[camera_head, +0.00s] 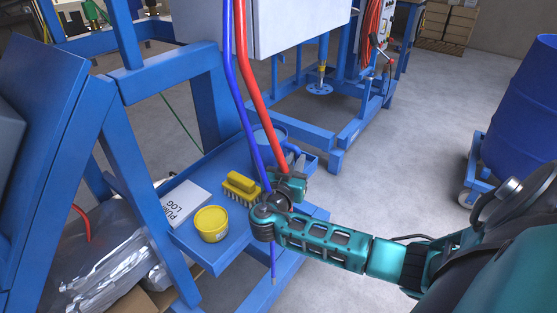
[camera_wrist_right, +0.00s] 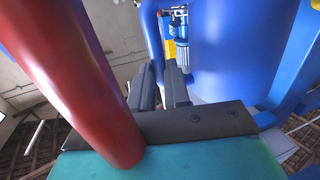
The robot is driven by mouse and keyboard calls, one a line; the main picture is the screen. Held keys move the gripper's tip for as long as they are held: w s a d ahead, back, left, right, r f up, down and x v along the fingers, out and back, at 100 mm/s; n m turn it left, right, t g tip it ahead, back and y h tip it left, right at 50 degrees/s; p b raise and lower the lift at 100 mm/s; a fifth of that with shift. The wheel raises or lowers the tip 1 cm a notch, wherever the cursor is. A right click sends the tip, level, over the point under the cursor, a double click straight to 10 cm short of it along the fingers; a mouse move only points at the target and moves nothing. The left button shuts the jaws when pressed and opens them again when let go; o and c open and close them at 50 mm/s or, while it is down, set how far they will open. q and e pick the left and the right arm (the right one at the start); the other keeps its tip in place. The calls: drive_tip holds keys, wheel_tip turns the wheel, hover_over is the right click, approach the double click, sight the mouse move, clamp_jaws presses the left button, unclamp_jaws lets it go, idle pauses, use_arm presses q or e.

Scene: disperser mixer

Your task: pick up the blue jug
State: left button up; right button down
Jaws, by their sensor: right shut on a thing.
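The blue jug (camera_head: 268,138) stands at the far end of the blue shelf (camera_head: 235,245), partly hidden behind a red hose and a blue hose. My right gripper (camera_head: 292,177) is at the jug's near right side, with its fingertips mostly hidden. In the right wrist view the jug's wide body (camera_wrist_right: 240,45) fills the upper right. My right gripper's dark fingers (camera_wrist_right: 161,88) are closed around the jug's handle, beside the body. I cannot tell whether the jug's base touches the shelf. My left gripper is not in view.
The red hose (camera_head: 257,105) and blue hose (camera_head: 240,110) hang close to my right gripper; the red one (camera_wrist_right: 75,75) crosses the wrist view. A yellow brush (camera_head: 241,186), a yellow tub (camera_head: 211,223) and a log book (camera_head: 181,203) lie on the shelf. A blue drum (camera_head: 520,120) stands right.

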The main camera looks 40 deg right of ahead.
wheel_tip(320, 180, up, 10)
drive_tip(key=p, duration=0.2)
drive_tip(key=shift+r, duration=0.2)
idle(1.1)
idle(1.0)
